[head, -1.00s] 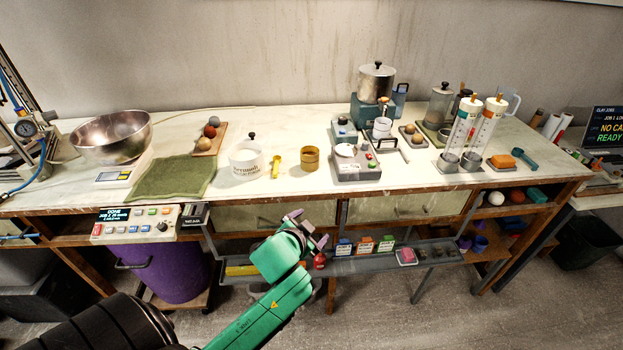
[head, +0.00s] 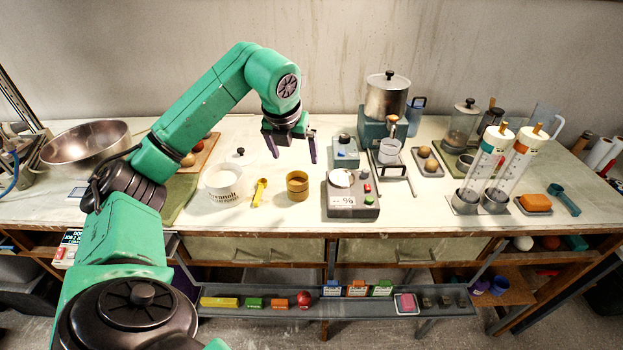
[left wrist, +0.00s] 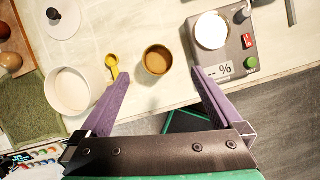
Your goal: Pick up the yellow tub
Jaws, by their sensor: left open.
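The yellow tub (head: 297,186) is a small round mustard-coloured cup standing upright on the pale worktop, near its front edge. My left gripper (head: 293,152) is open and empty, with its purple fingers pointing down above the worktop around the tub's place in the picture. In the left wrist view the tub (left wrist: 157,62) shows its open top just beyond the space between the spread fingertips (left wrist: 160,76). Neither finger visibly touches it. My right gripper is not in view.
A yellow scoop (head: 260,192) and a white tub (head: 223,182) stand left of the yellow tub. A low shelf (head: 330,301) with small boxes runs below the front edge.

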